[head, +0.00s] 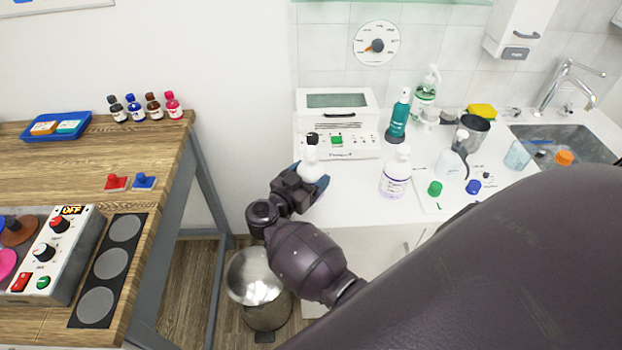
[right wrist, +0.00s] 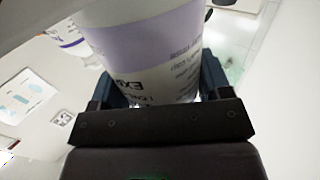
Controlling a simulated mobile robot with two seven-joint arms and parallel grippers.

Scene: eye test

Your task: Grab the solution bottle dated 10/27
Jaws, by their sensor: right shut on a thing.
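In the right wrist view the held bottle (right wrist: 150,50) fills the middle between the fingers (right wrist: 155,92). It has a lavender band and dark print, part of which looks like "EX"; I cannot read a date. A clear-white pump bottle with a lavender-edged label (head: 394,180) stands to the right on the counter, apart from the gripper. Its date is too small to read. My left gripper is not in view.
A white device with a display (head: 337,125) stands behind the held bottle. A metal bin (head: 255,285) stands below.

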